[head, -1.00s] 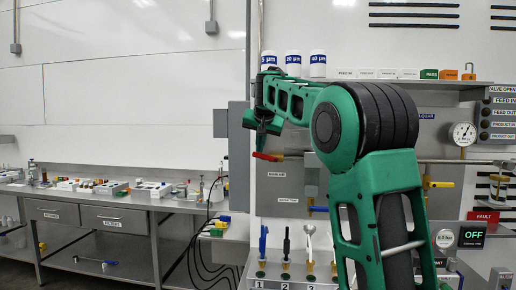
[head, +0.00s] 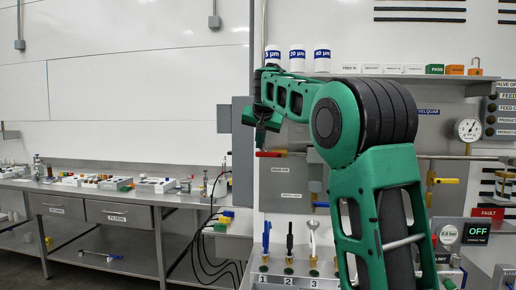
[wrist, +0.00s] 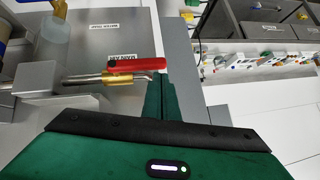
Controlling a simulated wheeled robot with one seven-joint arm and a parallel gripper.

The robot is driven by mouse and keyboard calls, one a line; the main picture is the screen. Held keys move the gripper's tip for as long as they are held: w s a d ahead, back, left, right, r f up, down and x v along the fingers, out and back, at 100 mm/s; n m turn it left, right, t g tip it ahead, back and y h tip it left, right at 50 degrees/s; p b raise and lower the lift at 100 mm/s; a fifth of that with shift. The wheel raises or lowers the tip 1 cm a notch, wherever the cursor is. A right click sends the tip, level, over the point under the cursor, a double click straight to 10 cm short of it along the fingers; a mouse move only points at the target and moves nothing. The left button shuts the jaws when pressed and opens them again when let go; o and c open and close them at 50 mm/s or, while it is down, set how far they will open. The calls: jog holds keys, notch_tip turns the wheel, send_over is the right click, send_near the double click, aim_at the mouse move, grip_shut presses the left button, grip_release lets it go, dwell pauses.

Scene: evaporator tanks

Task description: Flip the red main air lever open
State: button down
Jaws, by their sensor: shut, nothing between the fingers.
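The red main air lever (head: 269,154) lies level on the grey panel left of my arm in the head view, above its label. In the wrist view the red lever (wrist: 137,63) lies along a brass fitting (wrist: 110,77). My gripper (head: 260,139) points down just above the lever's left end in the head view. The gripper holds nothing.
A yellow-handled valve (head: 444,181) and a gauge (head: 468,130) are right of my arm. Several tools (head: 290,245) stand in a rack below. A shelf (head: 400,77) with white bottles runs above. A steel bench (head: 110,200) stands at left.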

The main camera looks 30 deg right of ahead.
jog(key=s+a+r, duration=0.4)
jog(key=s+r, duration=0.1)
jog(key=r, duration=0.6)
jog(key=s+d+f+n+g+y, duration=0.1)
jog(key=s+d+f+g, duration=0.15)
jog(key=s+f, duration=0.7)
jog(key=s+d+f+g, duration=0.2)
jog(key=s+d+f, duration=0.1)
jog(key=s+f, duration=0.7)
jog(key=s+a+f+g+y, duration=0.1)
jog(key=s+a+f, duration=0.3)
jog(key=s+f, duration=0.9)
jog(key=s+a+f+n+g+y, duration=0.1)
jog(key=s+a+f+g+y, duration=0.1)
jog(key=s+f, duration=1.1)
jog(key=a+g, duration=0.1)
jog(key=a, duration=0.1)
jog(key=shift+s+a+f, duration=0.15)
jog(key=shift+s+a, duration=0.1)
jog(key=shift+a, duration=0.15)
